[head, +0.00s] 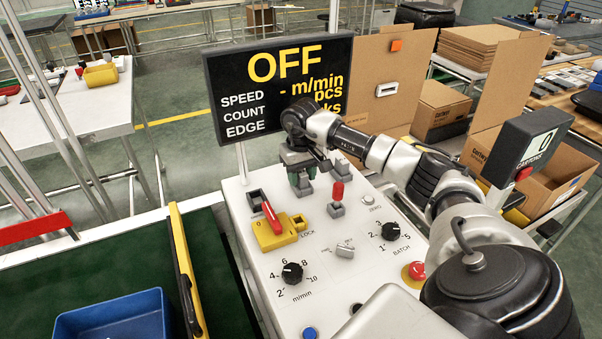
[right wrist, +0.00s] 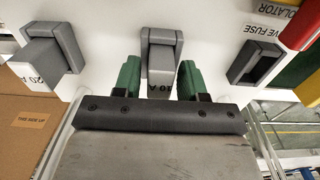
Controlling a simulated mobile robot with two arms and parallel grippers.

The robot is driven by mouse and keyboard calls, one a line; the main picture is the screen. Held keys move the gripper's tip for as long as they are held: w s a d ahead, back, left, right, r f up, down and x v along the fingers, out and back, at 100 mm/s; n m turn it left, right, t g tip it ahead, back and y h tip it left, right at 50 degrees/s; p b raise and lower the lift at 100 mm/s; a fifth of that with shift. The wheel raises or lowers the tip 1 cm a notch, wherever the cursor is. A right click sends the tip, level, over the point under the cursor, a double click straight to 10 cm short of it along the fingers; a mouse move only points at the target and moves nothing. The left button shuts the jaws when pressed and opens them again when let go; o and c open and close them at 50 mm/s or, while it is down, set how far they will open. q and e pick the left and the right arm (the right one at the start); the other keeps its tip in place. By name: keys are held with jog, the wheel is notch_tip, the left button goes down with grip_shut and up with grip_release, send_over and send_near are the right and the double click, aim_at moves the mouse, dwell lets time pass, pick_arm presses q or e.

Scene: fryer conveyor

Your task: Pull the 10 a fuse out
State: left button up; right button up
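The grey 10 A fuse (right wrist: 162,50) stands in the panel at the top middle of the right wrist view, with its "10 A" label partly covered. My right gripper (right wrist: 160,82) has its two green fingers apart, one on each side of the fuse; firm contact cannot be made out. In the head view my right gripper (head: 301,180) is over the far part of the white control panel (head: 240,215) and mostly hides this fuse. My left gripper is not in view.
A grey 20 A fuse (right wrist: 50,55) is beside it, and an open dark drive fuse holder (right wrist: 256,63) is on the other side. The display (head: 280,80) reads OFF.

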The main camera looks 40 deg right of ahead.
aim_at(301, 171)
grip_shut()
jog(key=shift+r+p, duration=0.7)
jog(key=shift+r, duration=0.4)
dwell(0.8)
jog(key=shift+r+p, duration=0.85)
jog(key=shift+r, duration=0.55)
jog(key=shift+r+p, duration=1)
jog(key=shift+r, duration=0.5)
